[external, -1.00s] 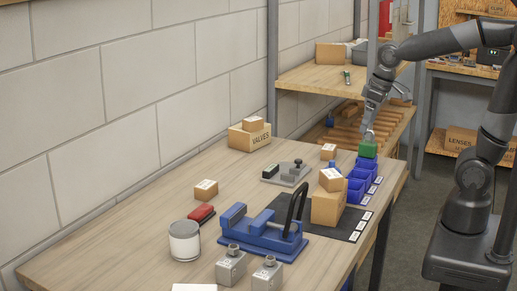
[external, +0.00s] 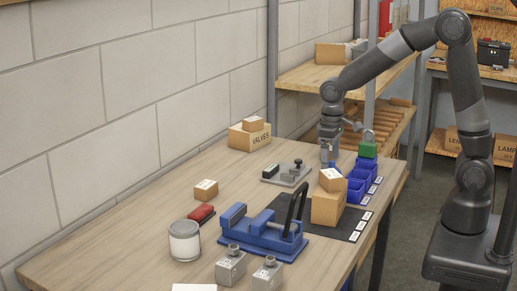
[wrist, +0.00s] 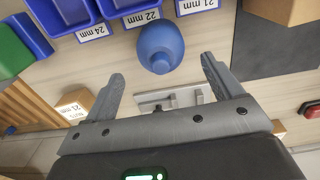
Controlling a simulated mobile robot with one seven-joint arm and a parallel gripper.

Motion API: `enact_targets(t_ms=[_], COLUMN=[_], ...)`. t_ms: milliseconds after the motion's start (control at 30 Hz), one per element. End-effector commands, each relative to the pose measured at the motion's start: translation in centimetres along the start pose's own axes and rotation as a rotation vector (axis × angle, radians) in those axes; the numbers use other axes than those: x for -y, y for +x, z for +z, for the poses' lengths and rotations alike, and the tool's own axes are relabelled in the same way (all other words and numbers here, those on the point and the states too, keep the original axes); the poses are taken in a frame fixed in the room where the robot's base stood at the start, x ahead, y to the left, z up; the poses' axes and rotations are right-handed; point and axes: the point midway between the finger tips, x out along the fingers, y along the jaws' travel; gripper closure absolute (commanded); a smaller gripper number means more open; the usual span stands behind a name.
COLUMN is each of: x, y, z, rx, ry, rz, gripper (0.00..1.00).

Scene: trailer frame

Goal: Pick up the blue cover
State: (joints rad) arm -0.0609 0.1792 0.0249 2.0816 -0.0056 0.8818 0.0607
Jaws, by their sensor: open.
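The blue cover (wrist: 160,48) is a rounded, dome-like piece in the wrist view, on the table beside the blue bins. In the external view only a bit of blue shows under my gripper, mostly hidden by a cardboard box. My gripper (external: 327,158) points down above that spot at the far part of the table. In the wrist view my open gripper (wrist: 163,72) has its two fingers apart, one to each side of the cover's near edge. Nothing is between the fingertips, and the cover appears apart from them.
Stacked cardboard boxes (external: 326,208) stand nearer, beside a blue vise (external: 264,238). A grey plate fixture (external: 285,174) lies to the left.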

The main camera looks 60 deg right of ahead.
Motion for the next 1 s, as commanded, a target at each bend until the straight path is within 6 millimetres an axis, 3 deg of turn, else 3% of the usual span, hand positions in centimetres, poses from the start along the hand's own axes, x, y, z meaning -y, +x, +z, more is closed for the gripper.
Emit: enact_targets(t_ms=[500,767,1000], x=[0.3,0.3,0.3], y=[5.8,6.0,6.0], z=[0.8,0.8,0.8], rx=[0.002,-0.002,-0.001], ry=[0.000,0.000,0.000], rz=[0.000,0.000,0.000], gripper=[0.15,0.15,0.33])
